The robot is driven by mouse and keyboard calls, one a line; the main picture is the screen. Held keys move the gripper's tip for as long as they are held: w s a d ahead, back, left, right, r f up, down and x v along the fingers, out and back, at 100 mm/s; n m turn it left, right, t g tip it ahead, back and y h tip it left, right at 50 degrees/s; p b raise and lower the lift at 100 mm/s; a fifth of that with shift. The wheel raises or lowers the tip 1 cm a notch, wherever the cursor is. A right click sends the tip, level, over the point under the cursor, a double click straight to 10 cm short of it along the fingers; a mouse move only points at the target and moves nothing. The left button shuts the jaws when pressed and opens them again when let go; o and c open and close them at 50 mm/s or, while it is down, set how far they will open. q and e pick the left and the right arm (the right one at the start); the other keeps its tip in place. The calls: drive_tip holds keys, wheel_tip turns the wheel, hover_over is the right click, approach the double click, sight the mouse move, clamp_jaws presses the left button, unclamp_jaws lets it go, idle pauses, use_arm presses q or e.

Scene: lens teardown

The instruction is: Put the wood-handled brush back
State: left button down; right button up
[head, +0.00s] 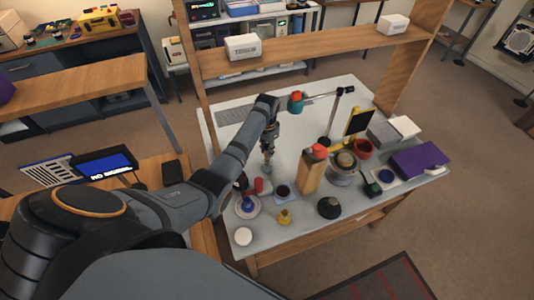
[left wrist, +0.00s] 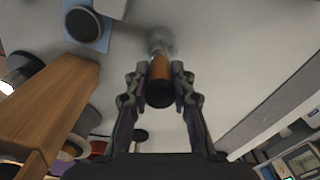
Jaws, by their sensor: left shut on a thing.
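My left gripper (head: 268,145) is above the grey-white table (head: 228,140), left of the wooden block (head: 312,174). In the left wrist view the left gripper (left wrist: 160,92) is shut on the wood-handled brush (left wrist: 159,68), with one finger on each side of its brown handle. The handle's dark end points toward the wrist camera. A pale, blurred part shows at its far end; I cannot tell whether it is bristles or a clear holder, or whether it touches the table. My right gripper is not in view.
The wooden block also shows in the left wrist view (left wrist: 45,105). A dark round piece on a blue pad (left wrist: 84,25) lies close by. Several lens parts, a red cup (head: 362,149) and a purple box (head: 418,160) crowd the right side. A wooden shelf (head: 310,52) spans the back.

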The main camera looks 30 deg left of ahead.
use_arm(q)
drive_tip(key=shift+f+p, duration=0.6)
drive_tip(key=shift+f, duration=0.85)
drive_tip(key=c, duration=1.2)
unclamp_jaws()
drive_tip(key=shift+o, duration=0.3)
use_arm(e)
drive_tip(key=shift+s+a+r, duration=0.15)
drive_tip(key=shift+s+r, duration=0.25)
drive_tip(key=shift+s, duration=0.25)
